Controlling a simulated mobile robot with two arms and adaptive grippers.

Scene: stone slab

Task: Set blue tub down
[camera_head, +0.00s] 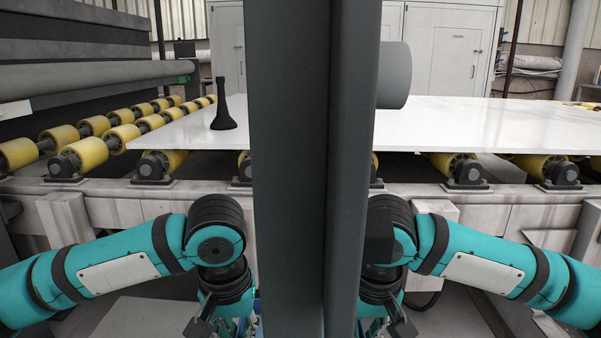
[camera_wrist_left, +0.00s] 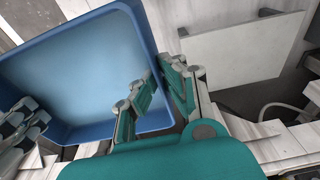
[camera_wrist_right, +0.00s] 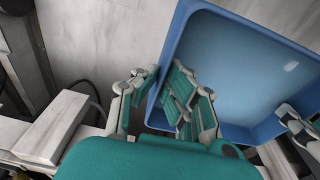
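The blue tub is mostly hidden behind my column in the head view. It shows in the left wrist view (camera_wrist_left: 75,75) and the right wrist view (camera_wrist_right: 245,70), open and apparently empty. My left gripper (camera_wrist_left: 160,92) has its fingers on both sides of one tub wall and is shut on it. My right gripper (camera_wrist_right: 163,92) grips the opposite wall the same way. In the head view both grippers are low at the bottom edge, in front of the conveyor frame, and their fingertips are hidden. What is beneath the tub cannot be seen.
A white stone slab (camera_head: 470,125) lies on yellow conveyor rollers (camera_head: 85,155) beyond the grippers. A black flared object (camera_head: 222,105) stands near its left end. A grey cylinder (camera_head: 394,76) shows beside my column. White cabinets (camera_head: 450,45) stand behind.

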